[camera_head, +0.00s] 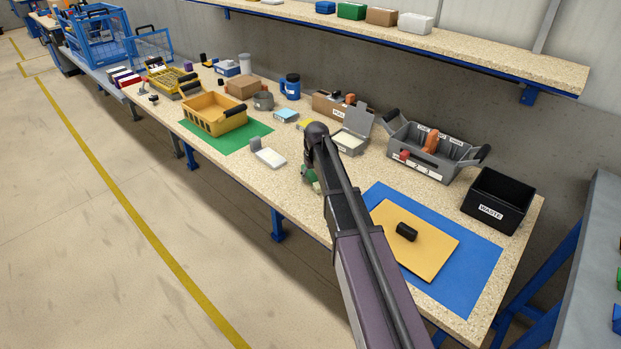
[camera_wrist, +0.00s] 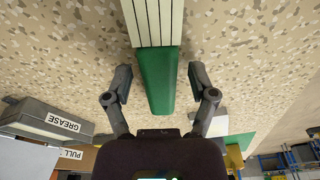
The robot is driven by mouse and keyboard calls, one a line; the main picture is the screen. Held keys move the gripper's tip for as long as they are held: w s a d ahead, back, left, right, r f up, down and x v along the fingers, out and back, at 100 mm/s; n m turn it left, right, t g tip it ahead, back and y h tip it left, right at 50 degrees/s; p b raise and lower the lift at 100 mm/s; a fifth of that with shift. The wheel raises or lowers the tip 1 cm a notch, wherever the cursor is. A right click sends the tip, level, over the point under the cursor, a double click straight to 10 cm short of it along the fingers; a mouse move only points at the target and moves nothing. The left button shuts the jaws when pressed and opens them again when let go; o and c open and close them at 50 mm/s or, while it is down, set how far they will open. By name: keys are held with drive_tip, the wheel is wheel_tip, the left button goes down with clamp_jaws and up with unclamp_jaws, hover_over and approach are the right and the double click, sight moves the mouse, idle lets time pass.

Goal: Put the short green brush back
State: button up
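The short green brush lies on the speckled worktop, partly hidden by my arm in the head view (camera_head: 308,173). In the wrist view its green part (camera_wrist: 158,85) points toward my gripper, and its pale ribbed part (camera_wrist: 155,20) runs off the top edge. My gripper (camera_wrist: 158,88) is open, with one finger on each side of the green part and a gap showing on both sides. In the head view my arm hides the fingers.
A grey tote (camera_head: 432,172), black waste bin (camera_head: 497,212) and grey open-lidded box (camera_head: 351,140) stand nearby. A tan board (camera_head: 435,248) with a black cylinder (camera_head: 406,232) lies on a blue mat (camera_head: 478,262). A yellow crate (camera_head: 214,120) stands left. A shelf (camera_head: 480,50) overhangs the back.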

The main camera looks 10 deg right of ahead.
sight(312, 174)
clamp_jaws()
drive_tip(key=shift+r, duration=0.15)
wheel_tip(312, 174, up, 3)
drive_tip(key=p, duration=0.3)
drive_tip(key=shift+r+p, duration=0.15)
drive_tip(key=shift+p, duration=0.15)
drive_tip(key=s, duration=0.5)
drive_tip(key=s+r+p, duration=0.1)
drive_tip(key=s, duration=1)
drive_tip(key=shift+d+r, duration=0.2)
drive_tip(key=shift+c, duration=2.1)
unclamp_jaws()
clamp_jaws()
